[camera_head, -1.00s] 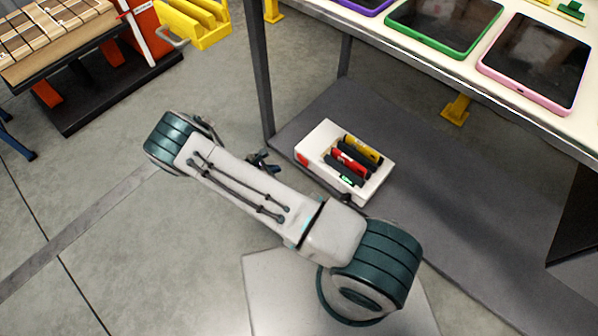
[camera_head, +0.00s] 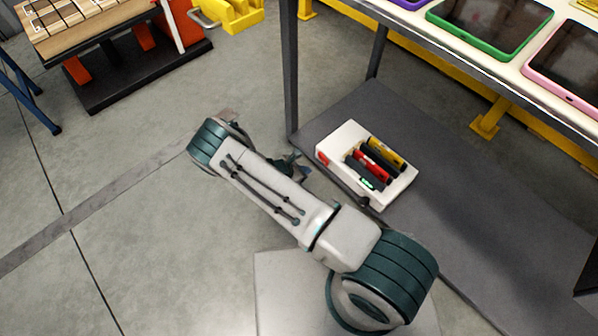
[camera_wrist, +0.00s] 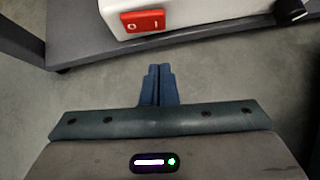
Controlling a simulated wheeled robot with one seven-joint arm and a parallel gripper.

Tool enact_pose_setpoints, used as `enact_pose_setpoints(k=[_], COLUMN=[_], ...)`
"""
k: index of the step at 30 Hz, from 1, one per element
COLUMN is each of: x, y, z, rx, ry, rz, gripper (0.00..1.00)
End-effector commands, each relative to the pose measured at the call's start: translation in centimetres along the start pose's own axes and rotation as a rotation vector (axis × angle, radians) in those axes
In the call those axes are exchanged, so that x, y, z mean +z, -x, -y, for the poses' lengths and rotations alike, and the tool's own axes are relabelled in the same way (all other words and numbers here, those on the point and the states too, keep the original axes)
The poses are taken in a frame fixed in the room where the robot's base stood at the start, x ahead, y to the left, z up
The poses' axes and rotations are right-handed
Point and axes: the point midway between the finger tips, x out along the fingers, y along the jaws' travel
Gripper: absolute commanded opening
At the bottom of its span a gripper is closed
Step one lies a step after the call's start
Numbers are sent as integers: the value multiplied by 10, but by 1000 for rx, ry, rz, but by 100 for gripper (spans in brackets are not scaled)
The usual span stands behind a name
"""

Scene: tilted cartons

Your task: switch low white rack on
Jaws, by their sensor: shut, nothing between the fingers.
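The low white rack (camera_head: 345,139) sits on the grey lower shelf of the table in the head view, with red, yellow and dark cells in its slots and a small green light. In the wrist view the front of the white rack (camera_wrist: 202,16) shows at the top, with a red rocker switch (camera_wrist: 143,20) marked O and I. Which side of the switch is pressed I cannot tell. My gripper (camera_wrist: 157,68) is shut and empty, a little short of the rack and below the switch in that view. In the head view my gripper (camera_head: 300,167) is partly hidden by my arm.
The grey shelf (camera_head: 450,210) extends right of the rack, and a dark table leg (camera_head: 291,75) stands behind it on the left. Tablets (camera_head: 490,25) lie on the tabletop above. A black knob (camera_wrist: 290,10) is on the rack's right. Open floor lies left.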

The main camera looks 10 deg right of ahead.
Motion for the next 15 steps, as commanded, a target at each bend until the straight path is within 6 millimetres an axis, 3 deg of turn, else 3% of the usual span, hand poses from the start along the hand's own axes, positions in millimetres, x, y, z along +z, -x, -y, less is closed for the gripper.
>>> enact_pose_setpoints(k=[1, 5, 9, 15], x=[-4, -3, 14, 25], y=[-16, -41, -54, -63], z=[2, 1, 0, 0], rx=[-3, -2, 0, 1], ry=[0, 0, -3, -1], rz=[1, 0, 0, 0], gripper=[0, 0, 0, 0])
